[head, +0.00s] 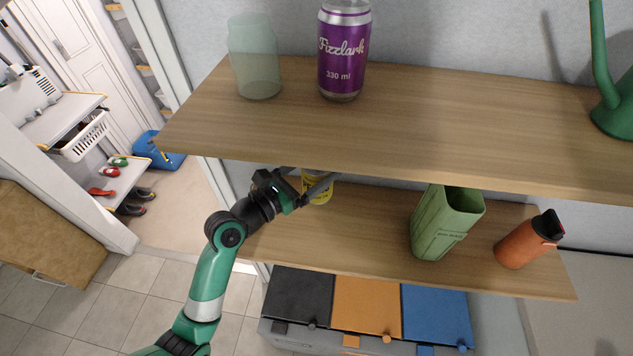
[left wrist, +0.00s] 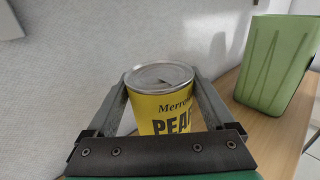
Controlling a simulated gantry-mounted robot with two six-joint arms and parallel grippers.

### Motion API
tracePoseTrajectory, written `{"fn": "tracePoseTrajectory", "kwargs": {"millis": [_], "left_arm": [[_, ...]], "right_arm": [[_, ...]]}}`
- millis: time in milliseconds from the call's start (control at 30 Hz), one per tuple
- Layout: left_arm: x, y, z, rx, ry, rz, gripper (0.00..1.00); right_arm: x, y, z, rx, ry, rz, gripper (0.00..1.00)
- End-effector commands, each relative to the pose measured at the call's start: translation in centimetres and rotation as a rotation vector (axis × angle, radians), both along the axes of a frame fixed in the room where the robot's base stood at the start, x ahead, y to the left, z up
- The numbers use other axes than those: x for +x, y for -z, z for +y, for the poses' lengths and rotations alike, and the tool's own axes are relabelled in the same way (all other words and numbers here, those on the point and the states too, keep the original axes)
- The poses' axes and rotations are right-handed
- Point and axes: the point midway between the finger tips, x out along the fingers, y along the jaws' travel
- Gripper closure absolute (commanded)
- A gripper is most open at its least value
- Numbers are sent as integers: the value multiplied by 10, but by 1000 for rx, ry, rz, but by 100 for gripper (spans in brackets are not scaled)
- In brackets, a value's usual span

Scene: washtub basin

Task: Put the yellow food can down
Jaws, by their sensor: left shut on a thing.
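The yellow food can (head: 318,190) is at the left part of the lower wooden shelf (head: 370,222), partly hidden by my gripper and the upper shelf. In the left wrist view the can (left wrist: 163,105) stands upright between the fingers, with a silver lid and dark lettering. My left gripper (head: 318,188) is shut on the can; its fingers (left wrist: 160,95) press both sides. The can's base is hidden, so I cannot tell whether it touches the shelf. My right gripper is not in view.
A green bin-like container (head: 437,228) stands right of the can, also in the wrist view (left wrist: 272,65). An orange bottle (head: 525,242) is farther right. The upper shelf (head: 400,115) overhangs, holding a purple drink can (head: 342,55), a glass jar (head: 255,60) and a green watering can (head: 615,105).

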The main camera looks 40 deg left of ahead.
Motion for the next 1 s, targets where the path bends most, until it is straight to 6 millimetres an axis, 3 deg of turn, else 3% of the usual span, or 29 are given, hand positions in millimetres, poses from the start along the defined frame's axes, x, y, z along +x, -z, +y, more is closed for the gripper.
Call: {"fn": "tracePoseTrajectory", "kwargs": {"millis": [33, 100, 367, 567, 967, 1000], "left_arm": [[5, 13, 7, -1, -3, -4, 100], [9, 20, 13, -1, -1, -5, 100], [14, 28, 20, 1, -1, -5, 100], [15, 59, 22, -1, 0, -4, 100], [15, 64, 21, 0, 0, -6, 100], [15, 65, 21, 0, 0, -2, 7]], "right_arm": [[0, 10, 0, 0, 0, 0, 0], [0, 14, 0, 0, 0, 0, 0], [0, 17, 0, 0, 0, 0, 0], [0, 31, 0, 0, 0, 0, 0], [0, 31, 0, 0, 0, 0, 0], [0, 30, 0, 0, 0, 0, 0]]}}
